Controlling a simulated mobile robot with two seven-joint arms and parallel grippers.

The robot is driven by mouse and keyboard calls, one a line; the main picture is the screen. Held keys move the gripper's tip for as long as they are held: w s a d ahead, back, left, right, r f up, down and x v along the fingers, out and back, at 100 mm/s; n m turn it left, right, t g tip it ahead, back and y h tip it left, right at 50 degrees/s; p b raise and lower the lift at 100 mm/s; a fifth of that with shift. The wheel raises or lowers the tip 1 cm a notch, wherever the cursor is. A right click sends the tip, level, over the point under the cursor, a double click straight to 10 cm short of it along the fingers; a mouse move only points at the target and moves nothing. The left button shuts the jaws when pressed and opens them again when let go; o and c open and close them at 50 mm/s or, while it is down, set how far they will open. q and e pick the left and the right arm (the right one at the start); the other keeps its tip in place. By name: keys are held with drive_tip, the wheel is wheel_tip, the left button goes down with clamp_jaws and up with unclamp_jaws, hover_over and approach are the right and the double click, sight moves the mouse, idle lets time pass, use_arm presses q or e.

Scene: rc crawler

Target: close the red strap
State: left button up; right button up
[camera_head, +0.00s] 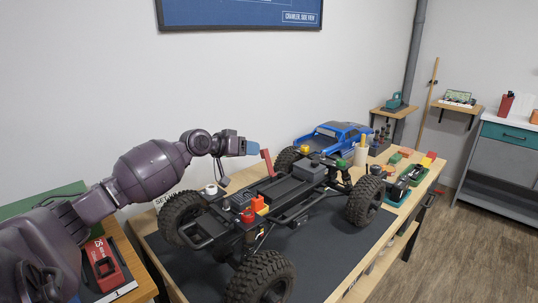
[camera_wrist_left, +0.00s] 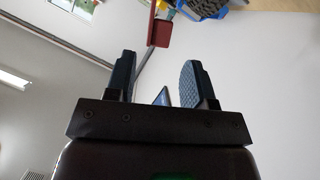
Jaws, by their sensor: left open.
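The red strap (camera_head: 267,162) stands up at a tilt from the middle of the black crawler chassis (camera_head: 290,192), its upper end raised. My left gripper (camera_head: 253,148) is at the strap's upper left, close to its top end. Whether they touch cannot be told. In the left wrist view the left gripper (camera_wrist_left: 158,68) has its two dark fingers apart with nothing held between them. A red piece (camera_wrist_left: 158,32), apparently the strap, shows beyond the fingertips there. My right gripper is not in view.
The chassis has large black tires (camera_head: 260,278) and stands on a dark mat (camera_head: 335,262) on a wooden bench. A blue truck body (camera_head: 335,136) lies behind. A red box (camera_head: 104,262) is at the lower left.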

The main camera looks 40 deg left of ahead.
sight(268, 163)
use_arm(q)
drive_tip(key=b+x, duration=0.1)
drive_tip(key=x, duration=0.6)
drive_tip(key=shift+w+f+b, duration=0.2)
drive_tip(key=shift+w+b, duration=0.05)
drive_tip(key=shift+b, duration=0.1)
drive_tip(key=shift+w, duration=0.15)
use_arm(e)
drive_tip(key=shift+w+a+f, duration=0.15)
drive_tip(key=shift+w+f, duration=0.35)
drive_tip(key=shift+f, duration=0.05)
use_arm(q)
drive_tip(key=shift+d, duration=0.1)
drive_tip(key=c, duration=0.9)
clamp_jaws()
drive_tip(key=shift+r, duration=0.1)
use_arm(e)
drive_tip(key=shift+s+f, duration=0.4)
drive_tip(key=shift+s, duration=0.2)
